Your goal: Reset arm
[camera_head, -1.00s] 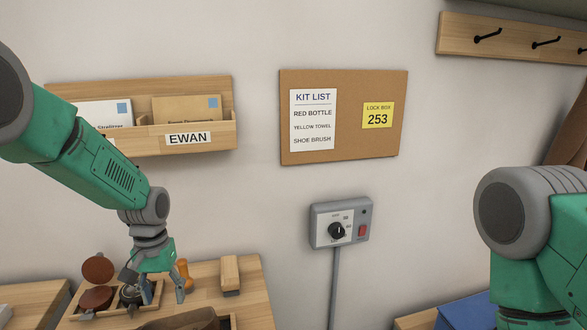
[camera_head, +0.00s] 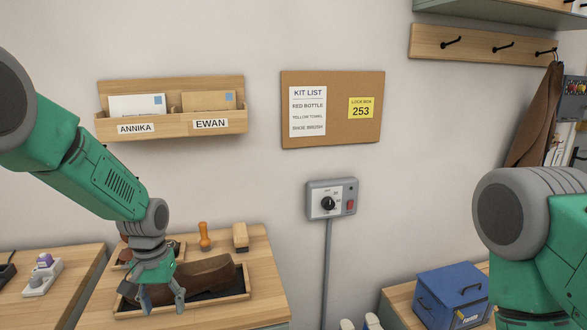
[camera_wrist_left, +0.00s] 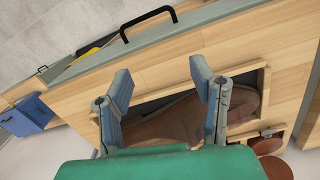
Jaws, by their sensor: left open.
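My left gripper (camera_head: 163,303) hangs pointing down in the head view, in front of a brown shoe (camera_head: 208,272) lying in a wooden tray (camera_head: 238,297) on the left-hand table. Its two fingers are apart with nothing seen between them. In the left wrist view, the open fingers of my left gripper (camera_wrist_left: 160,82) show over the shoe (camera_wrist_left: 170,122) and its tray (camera_wrist_left: 157,97); whether they touch it I cannot tell. My right arm shows at the right edge of the head view, but its gripper is out of view.
An orange-handled tool (camera_head: 205,238) and a wooden brush (camera_head: 240,237) stand behind the shoe tray. A blue box (camera_head: 452,292) sits on the right-hand bench. A grey control box (camera_head: 332,198), letter rack (camera_head: 170,122) and cork board (camera_head: 345,135) are on the wall. The middle is open.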

